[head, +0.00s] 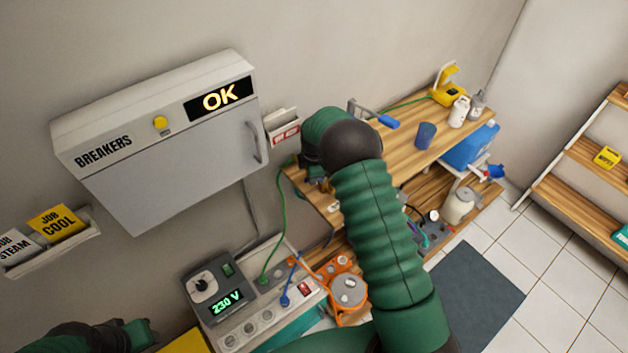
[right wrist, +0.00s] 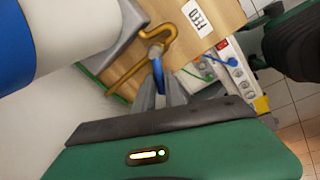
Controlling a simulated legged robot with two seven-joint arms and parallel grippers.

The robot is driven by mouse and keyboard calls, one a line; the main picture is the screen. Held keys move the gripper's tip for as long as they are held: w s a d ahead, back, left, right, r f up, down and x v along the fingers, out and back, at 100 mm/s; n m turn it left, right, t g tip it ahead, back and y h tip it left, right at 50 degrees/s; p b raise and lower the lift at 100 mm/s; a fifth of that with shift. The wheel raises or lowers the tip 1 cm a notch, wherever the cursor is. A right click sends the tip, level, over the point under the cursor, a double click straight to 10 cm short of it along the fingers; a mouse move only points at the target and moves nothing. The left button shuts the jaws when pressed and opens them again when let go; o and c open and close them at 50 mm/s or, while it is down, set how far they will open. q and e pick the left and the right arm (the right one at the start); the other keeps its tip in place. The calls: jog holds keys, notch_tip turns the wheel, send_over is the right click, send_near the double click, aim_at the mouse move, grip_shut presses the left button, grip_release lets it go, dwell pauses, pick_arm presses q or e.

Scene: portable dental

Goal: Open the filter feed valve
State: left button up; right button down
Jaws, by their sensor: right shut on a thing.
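The filter feed valve shows in the right wrist view as a bent brass pipe (right wrist: 140,68) with a small blue handle (right wrist: 156,53), beside a white FEED label (right wrist: 198,20) on the wooden bench. My right gripper (right wrist: 158,78) has its grey fingers closed on the blue handle. In the head view my right arm reaches the left end of the bench, and its wrist hides the valve and most of the gripper. My left gripper (head: 135,336) is at the lower left, away from the bench; its fingers cannot be made out.
The breaker cabinet (head: 185,145) reads OK. A power unit (head: 220,290) showing 230 V stands below it, with green, blue and orange cables. A blue-handled lever (head: 388,121), a blue cup (head: 426,135) and bottles are on the bench (head: 400,150).

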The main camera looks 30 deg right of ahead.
jog(key=m, duration=0.2)
jog(key=w+m+b, duration=0.1)
jog(key=w+d+m, duration=0.1)
jog(key=m, duration=0.1)
jog(key=shift+m+g+h+b, duration=0.3)
jog(key=shift+h+b, duration=0.05)
jog(key=shift+h, duration=0.05)
jog(key=m, duration=0.3)
jog(key=shift+w+d+h+b, duration=0.3)
jog(key=shift+d+b, duration=0.1)
jog(key=shift+w+d+r+m+g, duration=0.1)
jog(key=shift+d+m+g, duration=0.1)
jog(key=shift+m, duration=0.4)
jog(key=shift+w+d+r+m+g, duration=0.1)
jog(key=shift+m+g, duration=0.1)
jog(key=shift+m, duration=0.4)
jog(key=c, duration=1.7)
grip_release()
jog(key=shift+c, duration=0.2)
jog(key=o, duration=0.3)
jog(key=shift+f, duration=0.1)
jog(key=shift+o, duration=0.2)
